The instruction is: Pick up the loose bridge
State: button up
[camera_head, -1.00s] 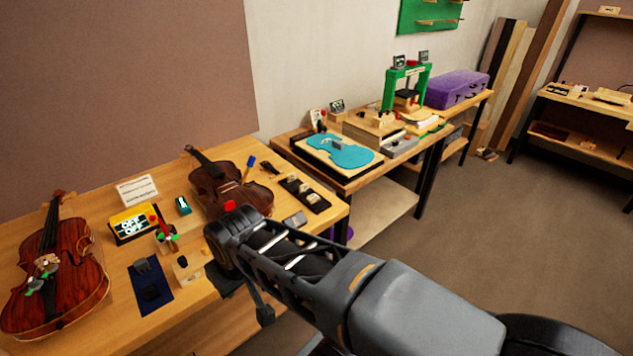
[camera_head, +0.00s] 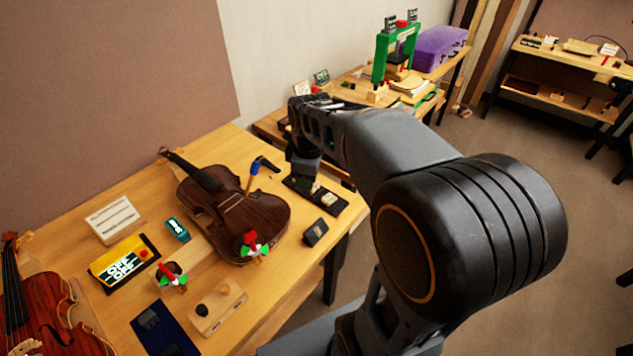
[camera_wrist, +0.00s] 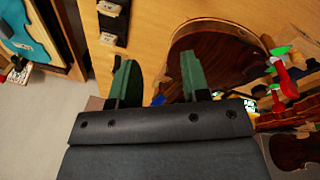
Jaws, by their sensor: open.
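My gripper (camera_wrist: 160,78) is open and empty in the wrist view, its two green-padded fingers apart over the bench. In the head view my arm mostly hides it. A black tray (camera_head: 341,206) at the bench's right end holds small pale pieces (camera_head: 322,193) that look like violin bridges. I cannot tell which one is the loose bridge. In the wrist view these pale pieces (camera_wrist: 108,39) lie ahead and left of the fingers, apart from them.
A dark stringless violin (camera_head: 228,208) lies beside the tray, with a red and green clamp (camera_head: 251,245). A small dark block (camera_head: 315,232) stands near the front edge. A yellow OFF box (camera_head: 125,262) and a strung violin (camera_head: 45,310) are further left.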

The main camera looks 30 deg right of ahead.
jog(key=w+d+f+n+g+p, duration=0.2)
jog(key=w+d+n+p, duration=0.1)
jog(key=w+d+n, duration=0.65)
jog(key=n, duration=0.3)
send_over(319, 181)
notch_tip(319, 181, down, 8)
jog(key=shift+w+f, duration=0.1)
jog(key=shift+f, duration=0.1)
jog(key=shift+f+p, duration=1)
jog(key=shift+f, duration=2.1)
grip_shut()
